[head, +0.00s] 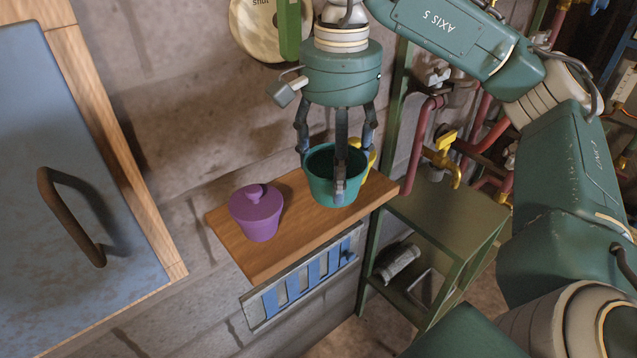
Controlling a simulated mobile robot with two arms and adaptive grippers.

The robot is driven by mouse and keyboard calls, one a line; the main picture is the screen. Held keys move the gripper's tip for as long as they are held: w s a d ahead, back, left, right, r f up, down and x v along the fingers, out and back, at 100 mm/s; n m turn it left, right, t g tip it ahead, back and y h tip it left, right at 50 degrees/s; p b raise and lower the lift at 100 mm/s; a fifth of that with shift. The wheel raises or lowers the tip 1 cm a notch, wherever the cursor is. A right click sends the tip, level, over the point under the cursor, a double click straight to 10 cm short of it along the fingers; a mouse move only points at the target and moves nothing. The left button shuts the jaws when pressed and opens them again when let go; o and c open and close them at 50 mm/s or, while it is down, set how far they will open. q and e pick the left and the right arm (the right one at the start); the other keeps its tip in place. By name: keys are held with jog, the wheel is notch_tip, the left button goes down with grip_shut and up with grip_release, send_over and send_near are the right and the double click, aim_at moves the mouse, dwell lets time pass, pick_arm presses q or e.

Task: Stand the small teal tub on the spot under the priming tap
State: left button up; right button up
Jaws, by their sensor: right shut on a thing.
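The small teal tub (322,188) is at the right part of a wooden wall shelf (290,248), open side up and upright. My right gripper (338,178) comes down from above and is shut on the tub, with one finger across its near wall. I cannot tell whether the tub touches the shelf. A tap with a yellow handle and spout (447,165) is on red pipes to the right, above a green metal stand (440,213). No marked spot shows clearly beneath it. My left gripper is not in view.
A lidded purple pot (257,216) stands left of the tub on the shelf. Something yellow (369,160) shows partly behind the tub. A blue cabinet door (75,190) is at the left. The stand's top looks mostly clear; my right arm spans the upper right.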

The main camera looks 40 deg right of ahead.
aim_at(321, 174)
jog(key=w, duration=0.4)
jog(key=shift+a, duration=0.2)
notch_tip(321, 174, down, 2)
jog(key=shift+f+p, duration=0.2)
jog(key=shift+p, duration=0.25)
jog(key=shift+s+d+f, duration=0.1)
jog(key=shift+d+f, duration=0.05)
jog(key=shift+f, duration=0.45)
notch_tip(321, 174, down, 3)
jog(key=shift+r+p, duration=0.1)
jog(key=shift+p, duration=0.95)
jog(key=shift+w+f, duration=0.25)
jog(key=shift+f, duration=0.05)
jog(key=shift+f, duration=0.1)
jog(key=shift+f+b, duration=0.15)
jog(key=shift+b, duration=0.25)
jog(key=o, duration=1.2)
